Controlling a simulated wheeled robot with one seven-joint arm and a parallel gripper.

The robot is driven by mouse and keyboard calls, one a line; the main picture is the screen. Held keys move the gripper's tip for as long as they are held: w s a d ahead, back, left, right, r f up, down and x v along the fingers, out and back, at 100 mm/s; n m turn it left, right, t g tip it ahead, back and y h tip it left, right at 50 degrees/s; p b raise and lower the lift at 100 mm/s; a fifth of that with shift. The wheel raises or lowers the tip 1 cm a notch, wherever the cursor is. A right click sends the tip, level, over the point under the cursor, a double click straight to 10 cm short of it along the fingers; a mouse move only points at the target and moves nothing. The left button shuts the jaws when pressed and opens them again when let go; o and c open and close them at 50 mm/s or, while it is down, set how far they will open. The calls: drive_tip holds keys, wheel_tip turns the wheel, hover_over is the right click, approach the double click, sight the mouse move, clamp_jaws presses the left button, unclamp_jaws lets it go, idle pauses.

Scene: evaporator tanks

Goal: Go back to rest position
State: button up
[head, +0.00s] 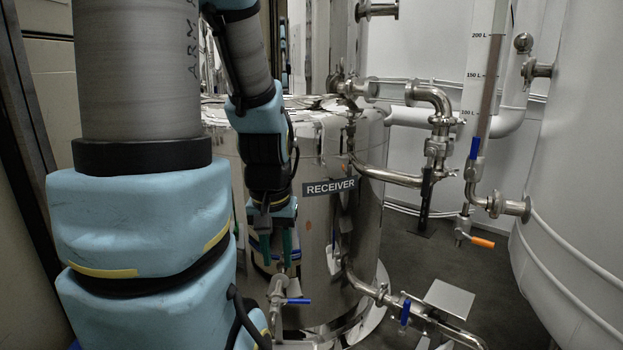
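My gripper (276,262) hangs from my blue and grey arm, left of the picture's middle, with its fingers pointing down. Two dark green fingers show with a gap between them, and I see nothing held there. It is in front of the shiny steel tank marked RECEIVER (331,188). Below the fingertips is a pipe valve with a blue handle (298,301). The fingers look apart from this handle.
A second blue-handled valve (405,311) sits on the pipe at lower right. An orange-handled valve (483,242) hangs below the level gauge (484,80). A large pale tank (580,160) fills the right side. Dark floor (420,262) shows between the tanks.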

wheel_tip(320, 180, up, 36)
drive_tip(key=p, duration=3.3)
drive_tip(key=shift+p, duration=0.3)
